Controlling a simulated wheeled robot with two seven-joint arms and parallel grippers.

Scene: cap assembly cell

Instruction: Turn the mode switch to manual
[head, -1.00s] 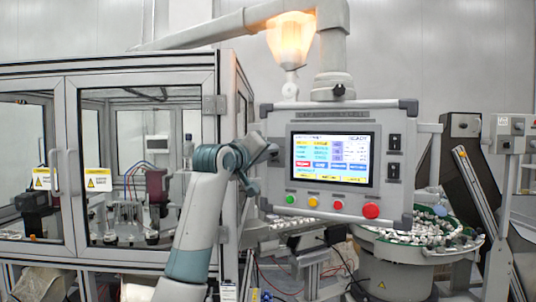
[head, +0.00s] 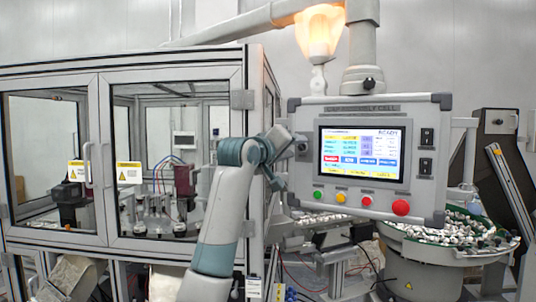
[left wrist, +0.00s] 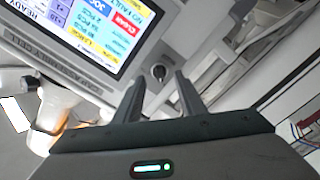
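The mode switch (left wrist: 160,72) is a round dark knob with a light rim on the grey control panel (head: 425,193), beside the screen (head: 362,153). In the head view my left gripper (head: 298,143) is at the panel's left edge and hides the switch. In the left wrist view the two dark fingers of my left gripper (left wrist: 160,77) are apart, with the knob showing between their tips. I cannot tell whether they touch it. The switch's pointer direction is too small to read. My right gripper is not in view.
Below the screen are green, yellow and red buttons and a larger red button (head: 401,207). A glazed machine enclosure (head: 175,80) stands left, close to my left arm. A parts bowl (head: 400,240) is below right.

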